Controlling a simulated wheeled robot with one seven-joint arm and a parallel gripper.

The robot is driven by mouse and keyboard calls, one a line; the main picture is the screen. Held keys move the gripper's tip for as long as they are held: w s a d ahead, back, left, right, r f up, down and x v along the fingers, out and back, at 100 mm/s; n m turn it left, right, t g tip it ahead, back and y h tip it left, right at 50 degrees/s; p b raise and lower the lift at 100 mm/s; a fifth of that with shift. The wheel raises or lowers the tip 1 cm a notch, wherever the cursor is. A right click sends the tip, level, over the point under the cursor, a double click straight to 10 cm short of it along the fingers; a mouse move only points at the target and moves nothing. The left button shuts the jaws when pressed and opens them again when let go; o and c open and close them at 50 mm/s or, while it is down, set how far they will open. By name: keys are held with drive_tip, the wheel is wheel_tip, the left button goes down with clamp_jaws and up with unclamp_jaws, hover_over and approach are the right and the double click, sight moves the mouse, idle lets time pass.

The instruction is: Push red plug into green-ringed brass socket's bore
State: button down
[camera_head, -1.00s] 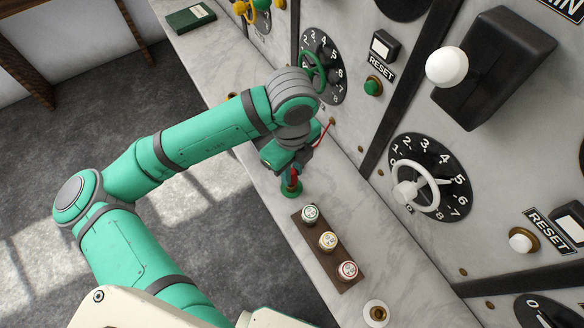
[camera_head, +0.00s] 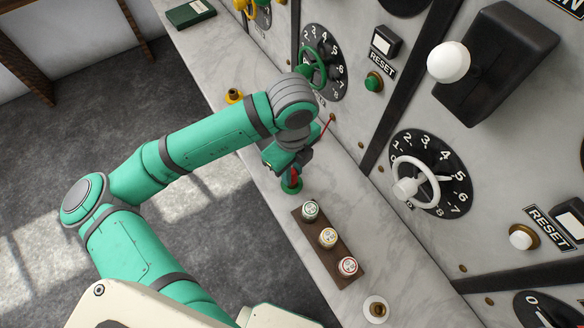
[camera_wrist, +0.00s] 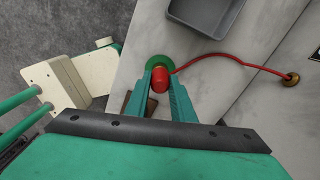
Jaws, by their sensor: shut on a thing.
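The red plug (camera_wrist: 160,80) is held between the fingers of my gripper (camera_wrist: 161,75), which is shut on it. In the head view the plug (camera_head: 295,174) stands roughly upright right over the green-ringed socket (camera_head: 291,187) on the marble bench. In the wrist view the green ring (camera_wrist: 159,62) shows just beyond the plug. The plug hides the bore, so I cannot tell how deep it sits. A red cord (camera_wrist: 215,62) runs from the plug to a brass fitting (camera_wrist: 292,78) on the right.
A dark wooden rack (camera_head: 336,250) with several capped fuses stands close in front of the socket. A white-ringed socket (camera_head: 376,309) lies nearer, and a yellow-ringed one (camera_head: 234,96) farther off. The panel with dials rises to the right. A grey tray (camera_wrist: 205,15) shows in the wrist view.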

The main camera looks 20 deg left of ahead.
drive_tip(key=shift+f, duration=0.25)
drive_tip(key=c, duration=1.4)
unclamp_jaws()
drive_tip(key=shift+c, duration=0.2)
wheel_tip(320, 180, up, 11)
drive_tip(key=shift+f, duration=0.1)
